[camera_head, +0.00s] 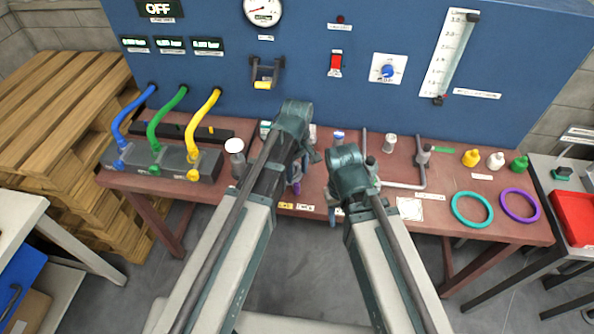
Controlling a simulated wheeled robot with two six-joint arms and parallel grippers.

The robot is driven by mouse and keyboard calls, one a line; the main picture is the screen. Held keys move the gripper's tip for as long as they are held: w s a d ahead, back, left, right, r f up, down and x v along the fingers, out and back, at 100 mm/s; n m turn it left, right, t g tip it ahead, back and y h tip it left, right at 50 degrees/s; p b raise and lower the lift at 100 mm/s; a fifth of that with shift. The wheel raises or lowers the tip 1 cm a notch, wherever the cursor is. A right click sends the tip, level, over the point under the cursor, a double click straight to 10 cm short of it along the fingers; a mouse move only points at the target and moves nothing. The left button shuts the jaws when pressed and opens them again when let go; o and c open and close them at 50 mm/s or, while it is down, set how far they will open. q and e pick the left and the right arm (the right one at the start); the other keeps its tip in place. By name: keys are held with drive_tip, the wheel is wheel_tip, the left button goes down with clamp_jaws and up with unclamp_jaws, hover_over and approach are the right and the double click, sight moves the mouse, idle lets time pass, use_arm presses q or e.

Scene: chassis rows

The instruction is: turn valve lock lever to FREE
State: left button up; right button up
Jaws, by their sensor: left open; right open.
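A valve lock lever marked FREE cannot be made out for certain. A grey pipe valve (424,154) stands on the bench, right of my arms. My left gripper (300,168) is open over the middle of the bench, mostly hidden by its own wrist. My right gripper (338,205) is open near the bench's front edge, also largely hidden by its arm. No thing is seen between the jaws, and contact cannot be judged.
Blue, green and yellow hoses run to a grey block (160,163) at left. Teal (472,209) and purple (520,206) rings lie at right, with small bottles (495,160) behind. The panel carries a red switch (336,64) and blue knob (387,71). A pallet stack (60,110) stands left.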

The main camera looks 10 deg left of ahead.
sight(297, 184)
use_arm(q)
wheel_tip(297, 184, up, 6)
drive_tip(key=p, duration=0.5)
drive_tip(key=shift+r, duration=0.2)
use_arm(e)
wheel_tip(297, 184, up, 6)
drive_tip(key=shift+r, duration=0.15)
